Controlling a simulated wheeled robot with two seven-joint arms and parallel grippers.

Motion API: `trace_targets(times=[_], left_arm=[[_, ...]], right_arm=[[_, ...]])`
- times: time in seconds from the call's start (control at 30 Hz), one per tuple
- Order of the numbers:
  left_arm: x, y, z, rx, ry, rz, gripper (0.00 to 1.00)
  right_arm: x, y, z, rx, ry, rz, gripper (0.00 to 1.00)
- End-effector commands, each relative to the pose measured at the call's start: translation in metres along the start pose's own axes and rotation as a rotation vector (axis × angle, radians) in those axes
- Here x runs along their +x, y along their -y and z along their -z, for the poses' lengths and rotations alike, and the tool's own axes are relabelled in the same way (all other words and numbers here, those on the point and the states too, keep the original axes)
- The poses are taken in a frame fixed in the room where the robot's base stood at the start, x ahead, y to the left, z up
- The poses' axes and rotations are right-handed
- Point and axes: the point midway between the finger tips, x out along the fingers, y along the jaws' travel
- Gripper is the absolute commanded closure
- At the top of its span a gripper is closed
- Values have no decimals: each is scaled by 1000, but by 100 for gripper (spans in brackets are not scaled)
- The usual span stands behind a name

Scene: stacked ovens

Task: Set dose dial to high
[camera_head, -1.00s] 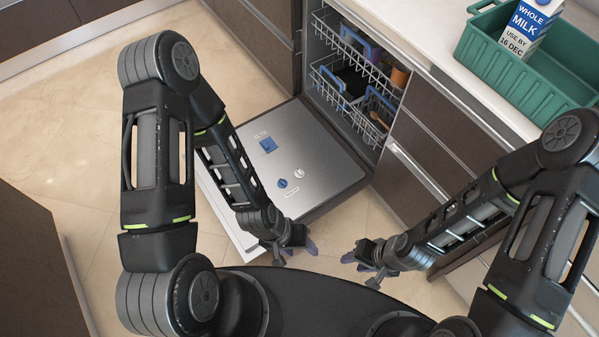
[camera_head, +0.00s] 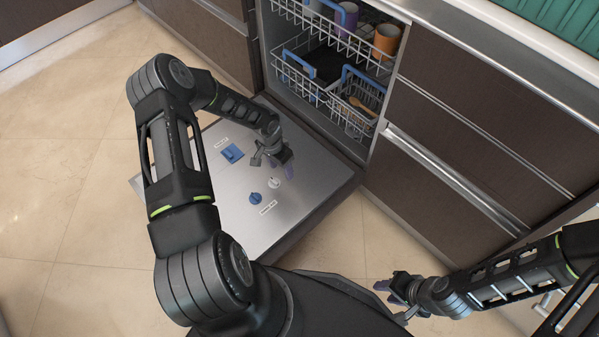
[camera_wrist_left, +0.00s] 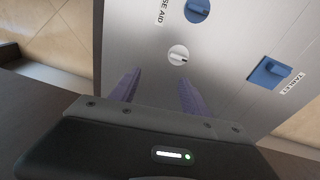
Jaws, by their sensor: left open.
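The dishwasher door (camera_head: 225,215) is folded down flat, with its inner panel facing up. A small white dial (camera_head: 274,182) sits on it beside a blue round knob (camera_head: 256,198) with a label. I take the white dial as the dose dial; no setting marks are readable. My left gripper (camera_head: 277,163) is open and empty above the door, close to the white dial. In the left wrist view the white dial (camera_wrist_left: 178,55) lies just beyond the open fingers (camera_wrist_left: 158,88), apart from them. My right gripper (camera_head: 394,298) is open and empty, low at the right.
A blue square tablet latch (camera_head: 232,153) sits on the door; it also shows in the left wrist view (camera_wrist_left: 268,73). Wire racks (camera_head: 335,105) with cups stand inside the dishwasher. Drawers (camera_head: 450,160) flank it at right. Tiled floor (camera_head: 85,190) is clear at left.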

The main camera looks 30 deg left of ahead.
Motion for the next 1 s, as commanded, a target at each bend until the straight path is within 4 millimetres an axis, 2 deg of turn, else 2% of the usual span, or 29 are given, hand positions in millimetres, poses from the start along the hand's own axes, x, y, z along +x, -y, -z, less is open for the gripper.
trace_targets(times=[0.03, 0.1, 0.17, 0.3, 0.63, 0.77, 1.0], left_arm=[[-5, 12, -2, 22, 26, 31, 45], [-8, 24, -10, 46, 65, 61, 45], [-8, 27, -16, 59, 92, 73, 45], [-9, 28, -23, 65, 122, 77, 45], [-7, 27, -23, 63, 123, 75, 45], [3, 27, -25, 62, 123, 73, 45], [40, 30, -29, 62, 122, 72, 45]], right_arm=[[-2, 1, 0, 0, -1, 0, 64], [-2, 1, 0, 0, -1, 0, 64], [-2, 1, 0, 0, 0, 0, 64], [-2, 1, 0, 0, 0, 0, 64], [-1, 0, 0, 0, 0, 0, 64], [2, -1, 0, 1, -1, -1, 64], [12, -8, 4, 5, -9, -4, 64]])
